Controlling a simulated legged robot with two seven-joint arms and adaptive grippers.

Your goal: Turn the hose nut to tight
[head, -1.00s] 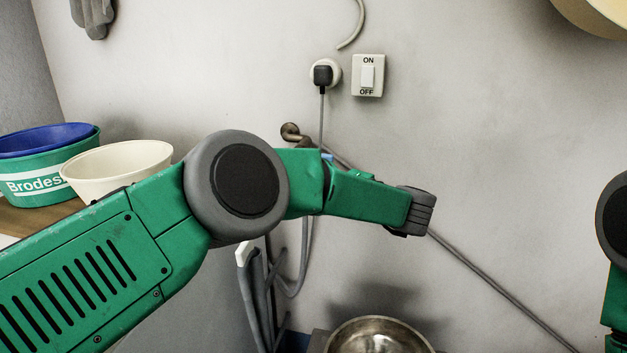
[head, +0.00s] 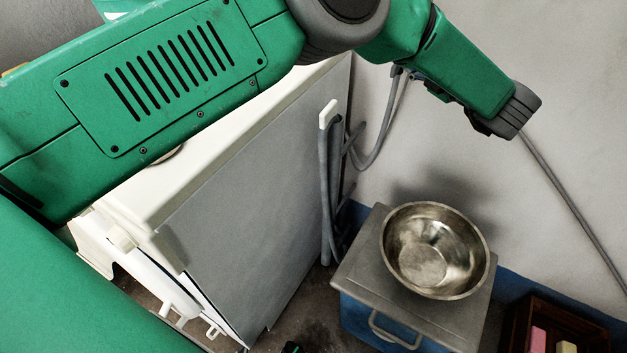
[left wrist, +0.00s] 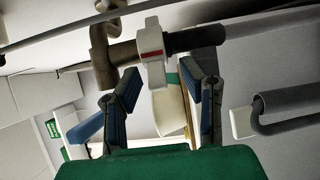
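In the left wrist view, a white hose nut (left wrist: 152,52) with a red mark sits between a brown metal tap (left wrist: 104,62) and a dark hose end (left wrist: 194,40). My left gripper (left wrist: 160,76) is open. Its two blue-padded fingers point up at the nut, one on each side of its lower part, with gaps to both sides. I cannot tell the depth between fingertips and nut. In the head view my left arm covers the tap, nut and gripper. My right gripper is not in view.
A white washing machine (head: 250,115) with a grey side stands below my left arm. A grey drain hose (head: 328,190) hangs beside it. A steel bowl (head: 435,250) sits on a grey-topped blue stand (head: 365,300). A wooden crate (head: 510,335) with coloured blocks stands at lower right.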

